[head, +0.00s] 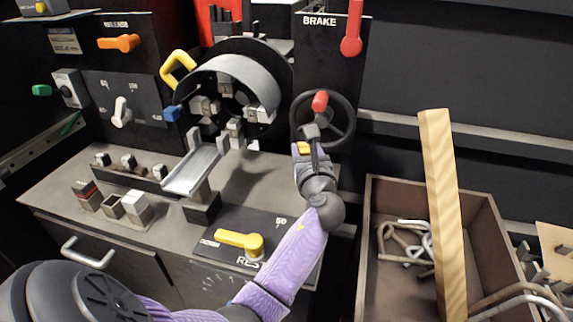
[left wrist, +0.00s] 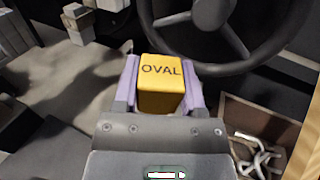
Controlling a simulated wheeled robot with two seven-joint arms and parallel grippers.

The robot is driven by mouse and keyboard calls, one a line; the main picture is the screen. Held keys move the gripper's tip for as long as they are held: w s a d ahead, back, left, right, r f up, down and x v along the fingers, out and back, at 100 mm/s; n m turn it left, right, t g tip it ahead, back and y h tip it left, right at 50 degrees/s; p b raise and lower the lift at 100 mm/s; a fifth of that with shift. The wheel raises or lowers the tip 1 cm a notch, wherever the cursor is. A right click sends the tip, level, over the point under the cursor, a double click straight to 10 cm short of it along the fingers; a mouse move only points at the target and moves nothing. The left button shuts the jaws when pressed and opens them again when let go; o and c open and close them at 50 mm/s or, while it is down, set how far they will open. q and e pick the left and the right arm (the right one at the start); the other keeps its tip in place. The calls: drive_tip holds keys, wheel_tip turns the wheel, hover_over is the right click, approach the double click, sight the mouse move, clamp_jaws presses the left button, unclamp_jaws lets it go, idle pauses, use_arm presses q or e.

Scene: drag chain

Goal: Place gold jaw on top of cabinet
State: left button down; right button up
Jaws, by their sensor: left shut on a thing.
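My left gripper (head: 308,152) is shut on the gold jaw (head: 301,148) and holds it in front of the spoked handwheel, near the right end of the cabinet. In the left wrist view the gold jaw (left wrist: 162,85) sits between the two purple-sided fingers (left wrist: 162,90), its face marked "OVAL" toward the camera. The cabinet (head: 60,190) has a grey top and a front handle. My right gripper is not in view.
Small jaw blocks (head: 112,206) stand on the cabinet's left part. A yellow lever (head: 240,240) is at its front right. The chuck (head: 238,85) and handwheel (head: 347,120) rise behind. An open bin (head: 375,215) with a wooden plank (head: 442,200) is at right.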

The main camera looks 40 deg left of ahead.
use_arm(q)
wheel_tip(320, 180, down, 11)
drive_tip(key=b, duration=0.7)
drive_tip(key=shift+r, duration=0.55)
drive_tip(key=shift+f, duration=0.25)
drive_tip(key=shift+c, duration=0.8)
unclamp_jaws()
drive_tip(key=shift+r, duration=0.1)
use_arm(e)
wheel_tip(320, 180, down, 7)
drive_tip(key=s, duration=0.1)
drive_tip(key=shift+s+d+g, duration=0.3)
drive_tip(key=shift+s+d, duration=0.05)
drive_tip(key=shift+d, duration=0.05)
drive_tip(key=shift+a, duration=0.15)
